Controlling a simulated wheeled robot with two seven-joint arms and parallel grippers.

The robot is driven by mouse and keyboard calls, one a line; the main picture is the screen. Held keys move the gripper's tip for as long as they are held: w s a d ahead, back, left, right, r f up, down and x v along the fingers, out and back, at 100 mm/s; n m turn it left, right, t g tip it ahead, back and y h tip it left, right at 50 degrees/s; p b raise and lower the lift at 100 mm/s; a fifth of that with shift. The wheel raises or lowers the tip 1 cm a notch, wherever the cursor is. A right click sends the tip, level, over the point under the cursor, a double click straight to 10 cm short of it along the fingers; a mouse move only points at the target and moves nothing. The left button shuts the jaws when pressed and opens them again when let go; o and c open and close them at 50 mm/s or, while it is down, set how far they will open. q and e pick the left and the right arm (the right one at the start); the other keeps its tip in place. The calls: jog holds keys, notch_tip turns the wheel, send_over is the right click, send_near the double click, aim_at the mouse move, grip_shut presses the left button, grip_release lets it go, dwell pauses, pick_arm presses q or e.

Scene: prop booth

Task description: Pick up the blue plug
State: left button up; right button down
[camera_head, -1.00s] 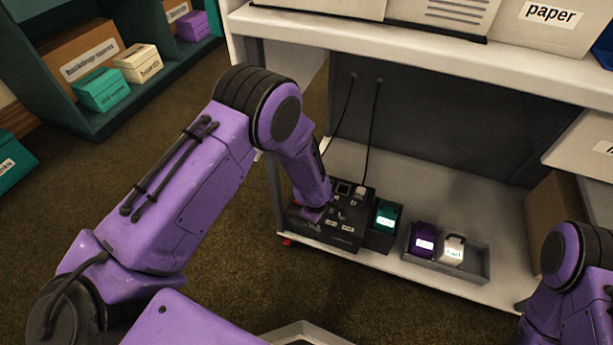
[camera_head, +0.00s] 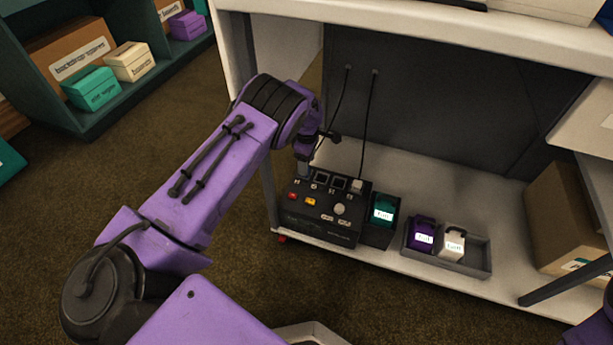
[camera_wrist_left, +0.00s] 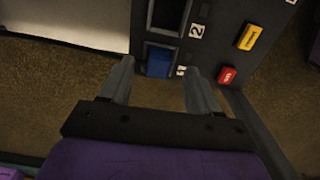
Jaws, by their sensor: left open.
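The blue plug (camera_wrist_left: 159,62) sits in a socket at the end of a row on a dark control box (camera_head: 318,228); the box also fills the upper middle of the left wrist view (camera_wrist_left: 222,65). My left gripper (camera_wrist_left: 160,68) is open, with one finger on each side of the plug and a visible gap to it. In the head view my left gripper (camera_head: 304,165) points down at the box's back left corner and the plug cannot be made out there. My right gripper is not in view; only a bit of purple arm shows at the lower right.
A pale plug (camera_head: 357,186) on a black cable sits at the row's other end. A teal item (camera_head: 382,211) is beside the box. A grey tray (camera_head: 474,268) holds a purple item (camera_head: 422,234) and a white item (camera_head: 453,241). A white shelf top (camera_head: 420,38) overhangs the box.

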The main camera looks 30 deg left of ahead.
pick_arm(q)
notch_tip(320, 180, down, 3)
jog(key=shift+f+b, duration=0.1)
jog(key=shift+b, duration=0.2)
jog(key=shift+d+r, duration=0.1)
jog(key=shift+r, duration=0.1)
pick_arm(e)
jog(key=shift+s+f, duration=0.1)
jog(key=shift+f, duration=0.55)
pick_arm(q)
jog(key=c, duration=1.1)
jog(key=shift+c, duration=0.2)
